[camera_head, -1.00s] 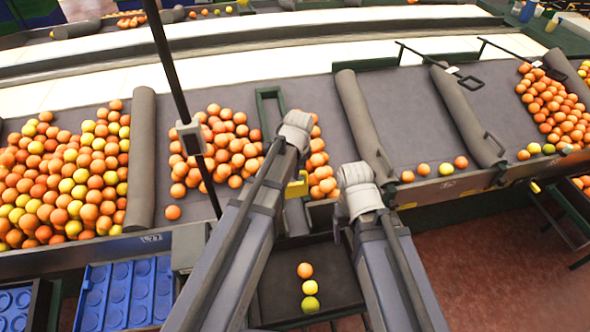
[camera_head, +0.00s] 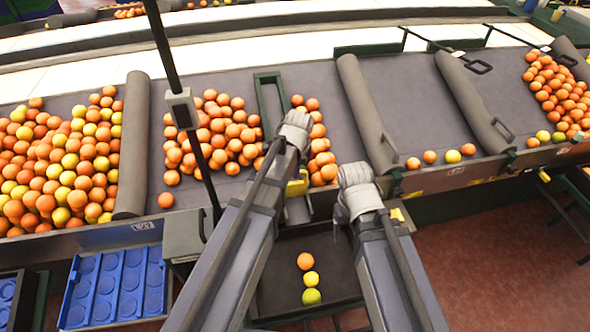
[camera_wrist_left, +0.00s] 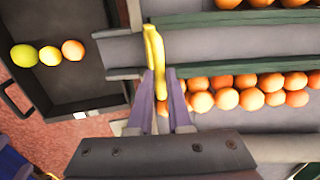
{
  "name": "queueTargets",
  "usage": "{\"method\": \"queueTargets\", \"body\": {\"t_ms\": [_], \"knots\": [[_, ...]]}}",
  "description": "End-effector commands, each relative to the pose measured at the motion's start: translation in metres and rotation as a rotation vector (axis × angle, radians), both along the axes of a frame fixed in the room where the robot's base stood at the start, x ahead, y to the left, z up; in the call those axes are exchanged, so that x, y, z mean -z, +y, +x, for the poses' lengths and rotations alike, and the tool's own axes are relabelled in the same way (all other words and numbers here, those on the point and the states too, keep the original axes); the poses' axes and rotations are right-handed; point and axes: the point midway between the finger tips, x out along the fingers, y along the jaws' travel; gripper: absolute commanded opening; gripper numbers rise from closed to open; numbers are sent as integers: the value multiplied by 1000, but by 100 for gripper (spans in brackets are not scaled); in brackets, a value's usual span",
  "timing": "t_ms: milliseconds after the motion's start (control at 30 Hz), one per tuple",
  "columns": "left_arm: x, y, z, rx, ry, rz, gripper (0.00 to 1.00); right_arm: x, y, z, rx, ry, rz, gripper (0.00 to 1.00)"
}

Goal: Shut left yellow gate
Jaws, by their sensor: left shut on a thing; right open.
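The left yellow gate (camera_head: 298,187) shows in part beside my left forearm in the head view. In the left wrist view the yellow gate (camera_wrist_left: 153,48) is a narrow bar lying across a grey channel between two green-edged rails. My left gripper (camera_wrist_left: 160,88) has its two purple-grey fingers closed on the near end of this bar. In the head view my left wrist hides the fingers. My right gripper (camera_head: 357,182) hangs above the belt's front edge to the right, apart from the gate; its fingers are mostly hidden. I cannot tell whether the gate is fully shut.
A dark tray (camera_head: 280,268) below the channel holds two yellow-green fruits and one orange. Piles of oranges (camera_head: 222,135) lie on the belt left of the green frame (camera_head: 258,95). Grey rollers (camera_head: 365,110) divide the belt. A blue tray (camera_head: 115,285) stands at lower left.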

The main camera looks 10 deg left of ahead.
Motion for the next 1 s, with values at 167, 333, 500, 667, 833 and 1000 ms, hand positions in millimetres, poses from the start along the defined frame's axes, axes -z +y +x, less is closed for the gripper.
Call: {"method": "queueTargets", "body": {"t_ms": [167,333,500,667,833,1000], "knots": [[1,-1,-3,0,8,-2,20,1,0,0,0,0,0,75],[1,-1,-3,0,6,-1,40,1,0,0,0,0,0,75],[0,-1,-2,0,5,-2,47,0,0,0,0,0,0,75],[0,-1,-2,0,4,-2,47,-1,0,0,0,0,0,75],[-7,-1,-3,0,4,-2,47,-7,0,0,0,0,0,75],[-23,-2,-6,0,4,-2,47,-24,0,0,0,0,0,75]]}}
